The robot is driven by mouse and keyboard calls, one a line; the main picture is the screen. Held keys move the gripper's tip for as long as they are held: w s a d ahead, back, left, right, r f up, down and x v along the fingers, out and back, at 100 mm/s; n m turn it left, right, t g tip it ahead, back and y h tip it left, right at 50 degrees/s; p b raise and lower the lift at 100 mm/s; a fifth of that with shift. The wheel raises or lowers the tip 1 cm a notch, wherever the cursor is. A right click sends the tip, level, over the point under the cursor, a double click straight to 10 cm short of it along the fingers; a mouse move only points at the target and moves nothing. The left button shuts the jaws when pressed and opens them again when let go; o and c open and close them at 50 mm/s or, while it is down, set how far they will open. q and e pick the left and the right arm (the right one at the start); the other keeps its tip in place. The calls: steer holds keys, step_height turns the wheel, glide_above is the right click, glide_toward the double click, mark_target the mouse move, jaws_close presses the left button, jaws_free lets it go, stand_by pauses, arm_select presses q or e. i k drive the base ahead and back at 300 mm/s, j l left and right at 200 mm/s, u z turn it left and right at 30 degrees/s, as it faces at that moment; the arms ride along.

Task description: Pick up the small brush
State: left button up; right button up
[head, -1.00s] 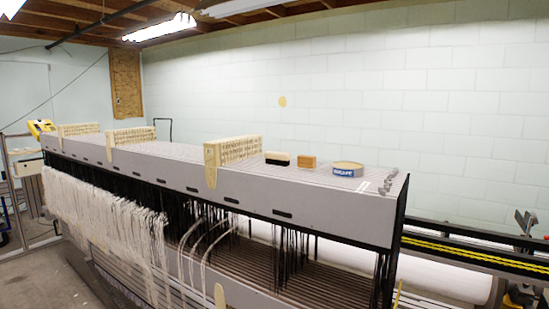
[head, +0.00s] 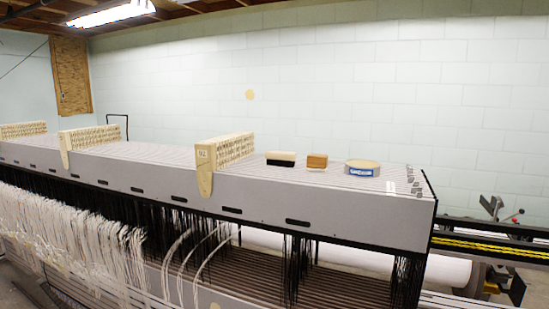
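A small brush (head: 281,159) with a pale wooden top and dark bristles lies on the flat grey top of the loom (head: 330,198), bristles down. Just right of it is a small brown block (head: 317,161), which may be another brush or a wooden block; I cannot tell which. The two are close together with a narrow gap between them. Neither of my grippers shows in the head view.
A round tin (head: 362,168) with a blue label stands right of the block. A cream slotted rack (head: 226,157) stands left of the brush, with two more racks further left. White threads (head: 75,235) hang from the loom's front. The top's right end is mostly clear.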

mark_target(287, 159)
steer(key=i+j+z, duration=0.1)
steer(key=j, duration=0.3)
steer(key=i+j+z, duration=0.1)
steer(key=j, duration=0.35)
steer(key=i+j+z, duration=0.1)
steer(key=j, duration=0.3)
steer(key=i+j+z, duration=0.1)
steer(key=j, duration=0.35)
steer(key=i, duration=0.1)
